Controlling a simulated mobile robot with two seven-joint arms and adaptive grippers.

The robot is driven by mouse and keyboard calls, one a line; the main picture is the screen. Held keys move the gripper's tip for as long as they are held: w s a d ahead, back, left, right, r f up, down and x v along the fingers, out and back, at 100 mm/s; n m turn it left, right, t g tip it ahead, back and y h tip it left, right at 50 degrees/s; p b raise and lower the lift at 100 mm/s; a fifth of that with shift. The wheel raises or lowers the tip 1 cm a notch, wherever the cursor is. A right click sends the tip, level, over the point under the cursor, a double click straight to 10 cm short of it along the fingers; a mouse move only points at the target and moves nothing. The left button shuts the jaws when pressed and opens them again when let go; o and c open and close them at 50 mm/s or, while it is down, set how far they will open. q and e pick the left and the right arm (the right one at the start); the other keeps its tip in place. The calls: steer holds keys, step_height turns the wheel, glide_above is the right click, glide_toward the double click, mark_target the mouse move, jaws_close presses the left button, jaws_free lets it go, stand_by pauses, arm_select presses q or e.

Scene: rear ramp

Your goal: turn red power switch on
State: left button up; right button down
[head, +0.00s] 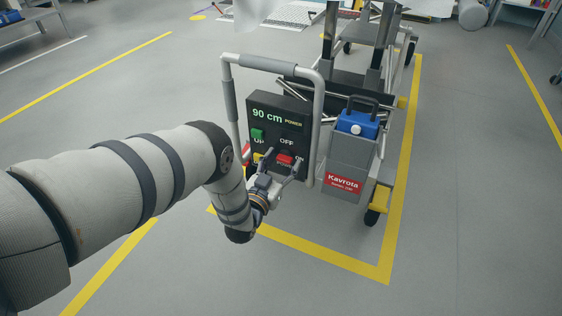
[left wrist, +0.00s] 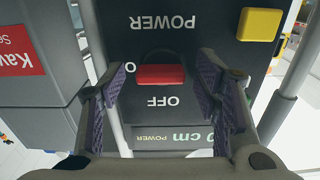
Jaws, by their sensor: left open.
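The red power switch (head: 285,159) is on a black control panel (head: 279,108), below the word OFF in the head view. In the left wrist view the panel appears upside down, and the red switch (left wrist: 161,75) lies between the words POWER and OFF. I cannot tell for certain which way the switch is tipped. My left gripper (head: 279,166) is open in front of the lower panel. My right gripper is not in view.
A green button (head: 257,134) and a yellow button (left wrist: 259,24) are near the switch. A grey tubular handle (head: 319,130) frames the panel. A grey box with a blue container (head: 355,122) stands at its right. Yellow floor lines (head: 330,259) surround the cart; open floor lies in front.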

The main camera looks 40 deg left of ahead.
arm_select(q)
steer(key=v, duration=1.2)
